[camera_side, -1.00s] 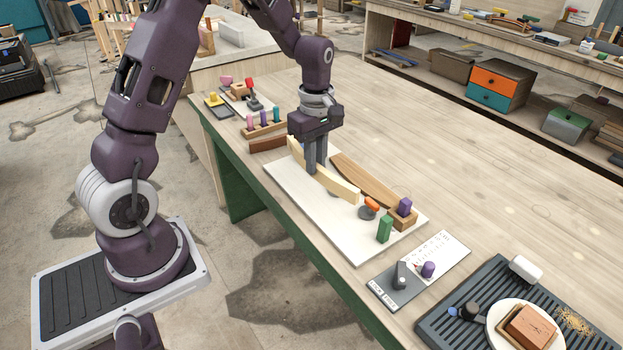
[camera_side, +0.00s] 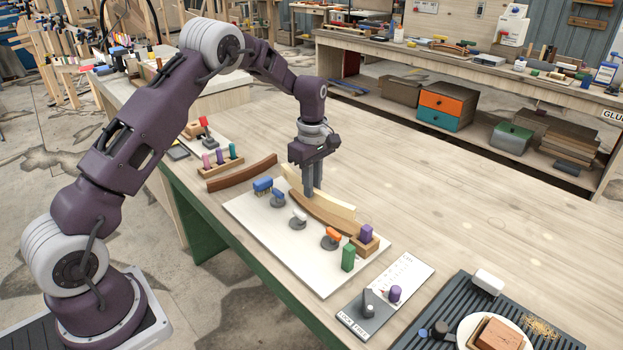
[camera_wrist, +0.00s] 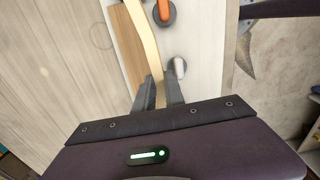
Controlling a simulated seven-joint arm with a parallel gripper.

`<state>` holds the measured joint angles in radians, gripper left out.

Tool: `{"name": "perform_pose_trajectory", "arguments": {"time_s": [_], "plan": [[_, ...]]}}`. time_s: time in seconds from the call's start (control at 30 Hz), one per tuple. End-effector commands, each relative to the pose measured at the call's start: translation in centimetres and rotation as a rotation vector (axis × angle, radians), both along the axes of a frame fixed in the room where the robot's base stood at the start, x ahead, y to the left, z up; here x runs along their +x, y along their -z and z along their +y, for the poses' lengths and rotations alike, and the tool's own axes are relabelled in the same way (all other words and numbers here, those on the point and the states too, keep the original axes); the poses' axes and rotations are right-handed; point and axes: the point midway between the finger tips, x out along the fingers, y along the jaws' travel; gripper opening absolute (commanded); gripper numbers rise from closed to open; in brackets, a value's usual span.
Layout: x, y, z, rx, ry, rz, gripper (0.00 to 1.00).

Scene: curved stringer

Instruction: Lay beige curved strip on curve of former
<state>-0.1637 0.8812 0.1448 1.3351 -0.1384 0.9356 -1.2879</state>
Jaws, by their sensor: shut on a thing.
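The beige curved strip (camera_side: 342,209) is held between the fingers of my gripper (camera_side: 313,192). In the wrist view the strip (camera_wrist: 143,40) runs away from the fingertips (camera_wrist: 158,92). The former (camera_side: 322,214) is a brown curved wooden piece on a white board (camera_side: 285,247). In the side view the strip shows above the former's curve. In the wrist view brown wood of the former (camera_wrist: 124,45) shows to the left of the strip. It looks held over the former, but I cannot tell whether they touch. The fingers hide part of the strip.
Clamps with blue (camera_side: 277,194), white (camera_side: 299,215) and orange (camera_side: 332,235) handles stand along the former's near side. A green block (camera_side: 348,258) and a purple peg (camera_side: 366,233) are at its right end. The table behind is clear.

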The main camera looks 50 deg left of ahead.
Motion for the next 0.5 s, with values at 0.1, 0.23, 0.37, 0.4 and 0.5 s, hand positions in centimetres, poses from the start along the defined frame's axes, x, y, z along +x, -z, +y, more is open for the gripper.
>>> {"name": "perform_pose_trajectory", "arguments": {"time_s": [0.1,0.23,0.37,0.4,0.5], "plan": [[-0.1,1.5,0.0,0.000,0.000,0.002,0.00],[0.0,2.7,0.0,-0.001,0.000,0.000,0.00],[0.0,3.5,0.0,-0.001,-0.001,0.001,0.00],[0.0,3.6,0.0,0.000,-0.001,0.000,0.00],[0.0,3.8,0.0,0.000,-0.001,0.000,0.00]]}}
